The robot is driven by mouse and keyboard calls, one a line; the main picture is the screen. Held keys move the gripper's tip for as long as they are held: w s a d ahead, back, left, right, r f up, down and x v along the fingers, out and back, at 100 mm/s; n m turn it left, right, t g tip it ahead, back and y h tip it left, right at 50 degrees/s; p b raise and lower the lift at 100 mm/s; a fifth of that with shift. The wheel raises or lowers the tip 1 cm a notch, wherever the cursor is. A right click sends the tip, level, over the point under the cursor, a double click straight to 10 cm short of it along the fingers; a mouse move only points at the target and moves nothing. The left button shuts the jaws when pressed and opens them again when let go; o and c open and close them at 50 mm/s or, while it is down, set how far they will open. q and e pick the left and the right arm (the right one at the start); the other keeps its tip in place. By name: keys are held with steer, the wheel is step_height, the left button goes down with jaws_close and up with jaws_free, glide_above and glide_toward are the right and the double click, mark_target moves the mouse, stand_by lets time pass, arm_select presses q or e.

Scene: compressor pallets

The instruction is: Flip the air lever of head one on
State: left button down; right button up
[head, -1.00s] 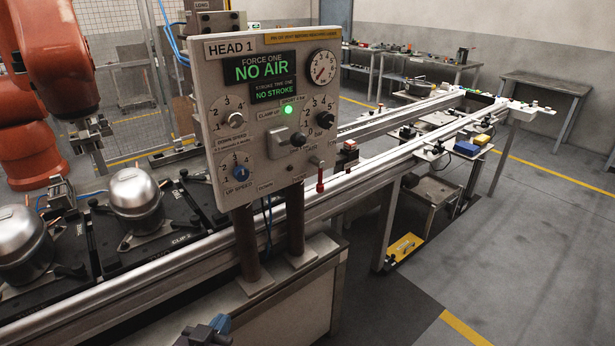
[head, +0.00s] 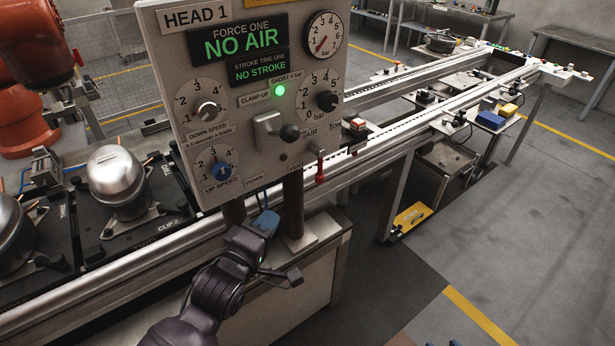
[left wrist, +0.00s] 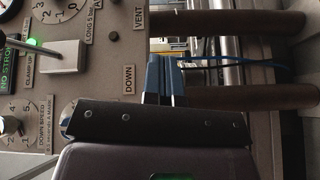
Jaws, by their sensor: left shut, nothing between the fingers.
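The grey HEAD 1 panel (head: 182,100) stands on two dark posts, and its display reads NO AIR. The red-handled lever (head: 320,168) at the panel's lower right, by the AIR label, hangs down. A black-knobbed lever (head: 289,132) sits to its left on a grey block, which also shows in the left wrist view (left wrist: 62,57). My left gripper (head: 265,221) is below the panel's lower edge, left of and lower than the red lever, touching neither lever. Its blue fingers (left wrist: 161,72) are together and empty in the left wrist view. The red lever is not visible there.
Silver compressors (head: 117,178) on black pallets stand at left, and an orange robot arm (head: 30,120) is behind them. A metal rail (head: 400,147) runs behind the panel. A right post (head: 293,205) is close to my left gripper. The floor at right is open.

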arm_select(q)
steer(key=n, duration=0.2)
steer(key=shift+s+r+n, duration=0.1)
steer(key=shift+n, duration=0.2)
arm_select(e)
steer(key=shift+w+a+r, duration=0.1)
steer(key=shift+w+r, duration=0.1)
steer(key=shift+r, duration=0.05)
steer(key=shift+s, duration=0.15)
arm_select(q)
glide_toward(320, 168)
steer(key=w+a+f, duration=0.2)
steer(key=w+f, duration=0.1)
steer(key=w, duration=0.2)
steer(key=w+d, duration=0.2)
steer(key=d, duration=0.1)
steer(key=shift+d+f, duration=0.2)
arm_select(e)
steer(key=shift+r, duration=0.15)
